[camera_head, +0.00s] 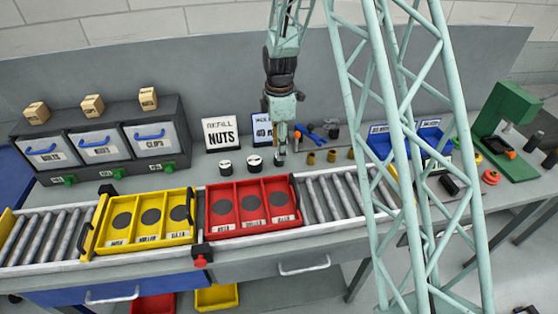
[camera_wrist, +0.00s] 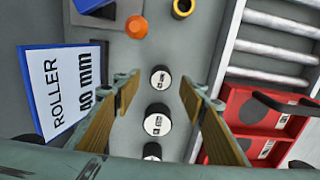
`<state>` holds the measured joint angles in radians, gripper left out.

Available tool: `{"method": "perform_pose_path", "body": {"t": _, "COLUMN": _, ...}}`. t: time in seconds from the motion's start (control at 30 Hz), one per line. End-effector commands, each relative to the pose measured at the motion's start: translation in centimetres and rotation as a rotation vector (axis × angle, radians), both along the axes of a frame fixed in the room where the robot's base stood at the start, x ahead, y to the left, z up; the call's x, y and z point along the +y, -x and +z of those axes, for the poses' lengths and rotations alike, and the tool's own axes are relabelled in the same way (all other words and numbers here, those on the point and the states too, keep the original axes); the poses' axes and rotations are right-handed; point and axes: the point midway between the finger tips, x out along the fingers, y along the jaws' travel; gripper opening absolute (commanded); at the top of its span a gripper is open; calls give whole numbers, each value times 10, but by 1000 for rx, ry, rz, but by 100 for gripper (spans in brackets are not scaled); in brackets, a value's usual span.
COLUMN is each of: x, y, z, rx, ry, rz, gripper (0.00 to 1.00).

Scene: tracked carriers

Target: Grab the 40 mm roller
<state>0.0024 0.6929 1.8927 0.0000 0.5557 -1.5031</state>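Three short black rollers with white labelled tops show in the wrist view. The smaller far one (camera_wrist: 160,77) lies between my finger lines, a larger one (camera_wrist: 157,122) is below it in the picture, and another (camera_wrist: 152,152) is at the bottom. Their labels are too small to read surely. In the head view two rollers (camera_head: 225,167) (camera_head: 254,162) stand left of my gripper (camera_head: 281,158); the third is hidden by it. My gripper's two fingers (camera_wrist: 160,82) are spread open, pointing down over the bench, with nothing held. A sign reading "ROLLER 40 mm" (camera_wrist: 70,88) stands beside the row.
A red tray (camera_head: 255,231) and a yellow tray (camera_head: 150,247) sit on the roller conveyor in front. A "REFILL NUTS" sign (camera_head: 220,134) stands left. Brass pieces (camera_head: 332,156) and an orange-handled tool (camera_head: 297,134) lie near my gripper. A green press (camera_head: 507,120) is far right.

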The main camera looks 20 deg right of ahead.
Motion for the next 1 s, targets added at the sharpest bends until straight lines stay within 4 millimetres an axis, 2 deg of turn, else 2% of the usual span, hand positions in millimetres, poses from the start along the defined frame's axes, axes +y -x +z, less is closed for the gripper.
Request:
{"method": "perform_pose_path", "body": {"t": 0.17, "x": 1, "y": 1, "z": -9, "rx": 2, "ry": 0, "rz": 0, "gripper": 38}}
{"method": "perform_pose_path", "body": {"t": 0.4, "x": 3, "y": 3, "z": -35, "rx": 3, "ry": 0, "rz": 0, "gripper": 38}}
{"method": "perform_pose_path", "body": {"t": 0.6, "x": 3, "y": 2, "z": -49, "rx": 0, "ry": 0, "rz": 0, "gripper": 38}}
{"method": "perform_pose_path", "body": {"t": 1.0, "x": 3, "y": 2, "z": -52, "rx": -1, "ry": 0, "rz": 0, "gripper": 38}}
